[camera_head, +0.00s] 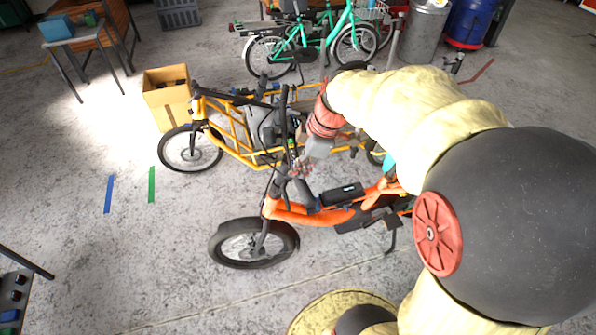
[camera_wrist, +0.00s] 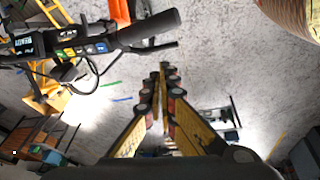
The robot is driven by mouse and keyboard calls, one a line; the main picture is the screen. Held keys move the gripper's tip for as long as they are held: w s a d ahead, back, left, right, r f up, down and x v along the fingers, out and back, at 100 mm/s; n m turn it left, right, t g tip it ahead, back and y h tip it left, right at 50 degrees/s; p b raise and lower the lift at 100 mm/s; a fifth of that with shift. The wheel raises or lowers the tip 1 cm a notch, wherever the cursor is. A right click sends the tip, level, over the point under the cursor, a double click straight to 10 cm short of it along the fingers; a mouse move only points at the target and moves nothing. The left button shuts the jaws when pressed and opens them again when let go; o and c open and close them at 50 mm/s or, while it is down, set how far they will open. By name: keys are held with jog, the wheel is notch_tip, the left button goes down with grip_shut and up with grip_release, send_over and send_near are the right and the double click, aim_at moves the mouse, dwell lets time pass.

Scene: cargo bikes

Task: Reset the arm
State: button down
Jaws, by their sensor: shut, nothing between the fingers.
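My arm reaches in from the right in the head view, with yellow covers and a large dark joint. My gripper (camera_head: 301,168) is above the front of the orange bike (camera_head: 300,214), near its handlebar. In the wrist view my gripper (camera_wrist: 163,70) shows yellow fingers with dark, reddish joints, closed together at the tips with nothing between them. A black handlebar grip (camera_wrist: 150,28) and a display with coloured buttons (camera_wrist: 80,50) lie close to the fingertips, apart from them in the picture. Whether the gripper touches the bike cannot be told.
A yellow cargo bike (camera_head: 236,130) stands just behind the orange bike. A cardboard box (camera_head: 167,100), a green bike (camera_head: 318,42), a metal bin (camera_head: 427,32) and a blue barrel (camera_head: 467,22) stand further back.

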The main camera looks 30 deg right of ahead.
dwell(0.4)
jog(key=s+a+f+m+t+h+b, duration=0.1)
jog(key=s+a+m+t+h+b, duration=0.1)
jog(key=s+a+m+b, duration=0.8)
jog(key=s+a+m, duration=0.1)
jog(key=s+a, duration=0.1)
jog(key=s, duration=0.1)
jog(key=shift+s+a+f+t, duration=0.15)
jog(key=shift+s+t, duration=0.05)
jog(key=shift+t, duration=0.1)
dwell(0.8)
